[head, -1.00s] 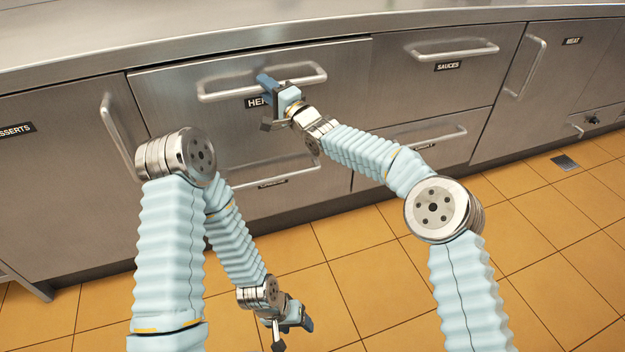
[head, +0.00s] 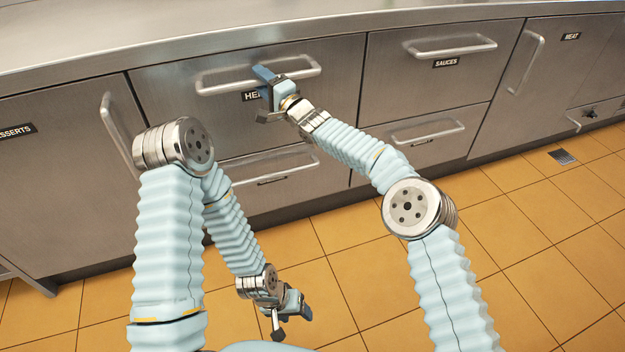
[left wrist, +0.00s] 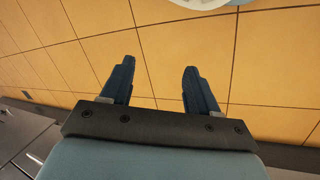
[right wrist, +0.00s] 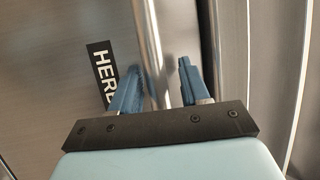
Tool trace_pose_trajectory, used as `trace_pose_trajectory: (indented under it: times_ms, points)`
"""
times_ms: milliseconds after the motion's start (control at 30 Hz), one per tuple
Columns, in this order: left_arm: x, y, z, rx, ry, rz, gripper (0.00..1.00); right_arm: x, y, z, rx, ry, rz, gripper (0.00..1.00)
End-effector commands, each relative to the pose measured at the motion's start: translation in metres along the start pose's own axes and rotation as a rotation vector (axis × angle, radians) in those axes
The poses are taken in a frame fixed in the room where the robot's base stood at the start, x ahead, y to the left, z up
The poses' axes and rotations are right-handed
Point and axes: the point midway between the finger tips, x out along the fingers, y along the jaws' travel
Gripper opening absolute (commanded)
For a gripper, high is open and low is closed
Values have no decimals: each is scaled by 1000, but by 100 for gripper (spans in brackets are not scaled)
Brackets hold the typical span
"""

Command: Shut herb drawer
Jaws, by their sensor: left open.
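The herb drawer (head: 170,95) is the steel drawer at upper left centre in the head view, with a bar handle (head: 222,87) and a partly hidden label. Its front looks nearly flush with the cabinet; I cannot tell if a small gap is left. My right gripper (head: 263,80) is at the handle. In the right wrist view its fingers (right wrist: 158,85) straddle the handle bar (right wrist: 150,35), one on the side of the label (right wrist: 103,72); whether they pinch it is unclear. My left gripper (head: 292,312) hangs low over the floor, open and empty in the left wrist view (left wrist: 160,82).
A lower drawer (head: 240,180) sits under the herb drawer. The sauces drawer (head: 400,75) is to its right, the desserts door (head: 60,170) to its left. The counter (head: 200,35) runs above. Tiled floor (head: 540,240) is free at right.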

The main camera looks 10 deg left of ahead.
Motion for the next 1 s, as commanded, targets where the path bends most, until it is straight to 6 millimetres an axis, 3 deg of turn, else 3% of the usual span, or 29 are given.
trace_pose_trajectory:
  times_ms: [333,600,1000]
  points:
    - [2,1,1,3,-3,2,60,0,1,0,0,0,1,48]
    - [9,18,12,33,-32,29,60,0,1,0,0,0,2,48]
    - [43,1,11,25,-24,22,60,-20,5,-2,2,2,0,48]
